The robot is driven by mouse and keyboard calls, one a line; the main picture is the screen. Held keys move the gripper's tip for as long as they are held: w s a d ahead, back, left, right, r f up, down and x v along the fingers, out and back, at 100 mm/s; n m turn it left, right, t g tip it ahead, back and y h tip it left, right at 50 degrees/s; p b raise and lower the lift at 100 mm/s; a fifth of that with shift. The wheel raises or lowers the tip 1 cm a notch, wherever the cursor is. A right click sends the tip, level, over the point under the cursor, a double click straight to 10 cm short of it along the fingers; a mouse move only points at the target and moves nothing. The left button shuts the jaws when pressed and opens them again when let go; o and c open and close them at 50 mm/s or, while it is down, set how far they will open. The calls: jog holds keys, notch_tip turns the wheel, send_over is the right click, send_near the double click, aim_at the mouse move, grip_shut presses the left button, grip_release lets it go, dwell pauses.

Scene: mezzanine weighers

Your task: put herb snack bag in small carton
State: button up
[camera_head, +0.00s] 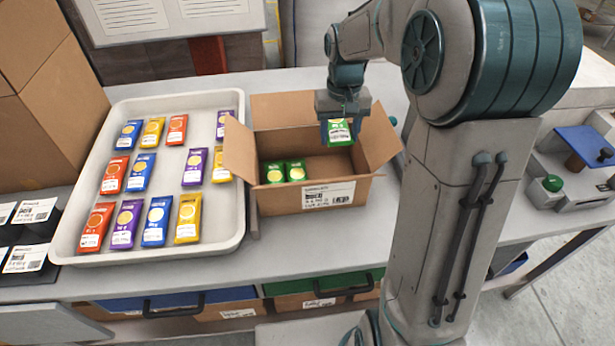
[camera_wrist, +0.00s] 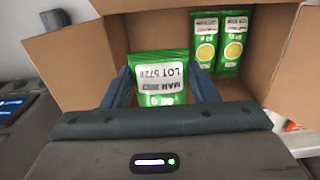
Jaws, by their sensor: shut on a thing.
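My gripper (camera_head: 341,122) is shut on a green herb snack bag (camera_head: 340,131) and holds it upright over the right part of the open small carton (camera_head: 330,187). In the wrist view the held bag (camera_wrist: 160,80) sits between the two fingers, its white lot label facing the camera. Two more green bags (camera_head: 273,172) (camera_head: 296,171) stand side by side in the carton's left part. They also show in the wrist view (camera_wrist: 204,45). The carton's flaps are spread open. The held bag's lower end is above the carton floor; its exact height is hard to tell.
A white tray (camera_head: 150,258) left of the carton holds several red, blue, purple and yellow bags. A large cardboard box (camera_head: 50,110) stands at the far left. A device with a green button (camera_head: 552,183) is at the right. The carton's right part is empty.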

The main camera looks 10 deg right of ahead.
jog(key=f, duration=1.4)
jog(key=shift+s+f+b, duration=0.2)
jog(key=shift+f+b, duration=0.05)
jog(key=shift+b, duration=0.05)
jog(key=shift+f+b, duration=0.55)
jog(key=shift+f, duration=0.05)
jog(key=shift+f, duration=0.1)
jog(key=o, duration=1)
